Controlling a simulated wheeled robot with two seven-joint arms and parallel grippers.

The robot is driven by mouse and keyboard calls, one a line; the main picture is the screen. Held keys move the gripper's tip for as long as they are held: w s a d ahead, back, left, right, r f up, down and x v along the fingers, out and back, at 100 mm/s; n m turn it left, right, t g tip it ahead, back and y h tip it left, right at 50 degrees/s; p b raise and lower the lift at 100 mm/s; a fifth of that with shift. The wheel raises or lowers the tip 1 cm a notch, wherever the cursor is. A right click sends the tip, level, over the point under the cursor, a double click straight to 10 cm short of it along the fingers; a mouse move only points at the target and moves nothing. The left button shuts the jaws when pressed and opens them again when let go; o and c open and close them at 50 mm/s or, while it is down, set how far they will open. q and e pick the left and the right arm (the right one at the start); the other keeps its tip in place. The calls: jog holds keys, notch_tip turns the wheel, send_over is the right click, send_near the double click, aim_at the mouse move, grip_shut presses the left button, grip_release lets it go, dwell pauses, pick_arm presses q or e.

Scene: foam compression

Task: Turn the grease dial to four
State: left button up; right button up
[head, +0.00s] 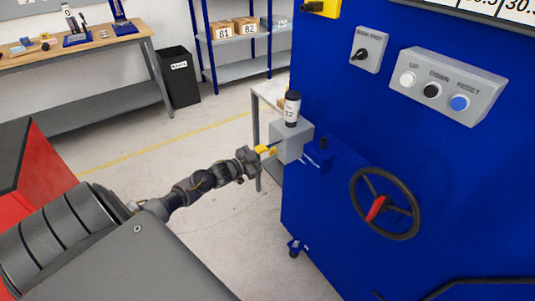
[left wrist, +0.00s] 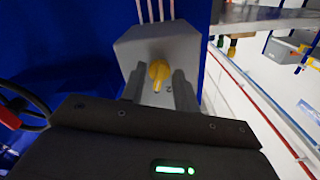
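The grease dial is a yellow pointer knob (left wrist: 159,74) on the face of a grey box (left wrist: 130,45), which is mounted on the side of the blue machine. In the left wrist view its pointer aims down, beside a small mark that looks like a 2. Other numbers are hidden or too small to read. My left gripper (left wrist: 158,80) is open, with one finger on each side of the knob and a visible gap to it. In the head view my left gripper (head: 256,154) is at the left face of the grey box (head: 293,145). My right gripper is out of view.
The blue machine (head: 335,215) carries a black handwheel (head: 411,216) and a button panel (head: 447,86). A small table (head: 268,92) stands behind the box. The floor to the left is clear.

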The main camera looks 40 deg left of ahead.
pick_arm(q)
jog(key=shift+w, duration=0.1)
jog(key=c, duration=0.6)
jog(key=shift+c, duration=0.2)
jog(key=shift+m, duration=0.3)
jog(key=m+b, duration=0.1)
jog(key=m, duration=0.1)
jog(key=shift+f+m, duration=0.1)
jog(key=shift+m, duration=0.2)
jog(key=m+b, duration=0.1)
jog(key=m, duration=0.3)
jog(key=shift+b, duration=0.3)
jog(key=shift+m, duration=0.3)
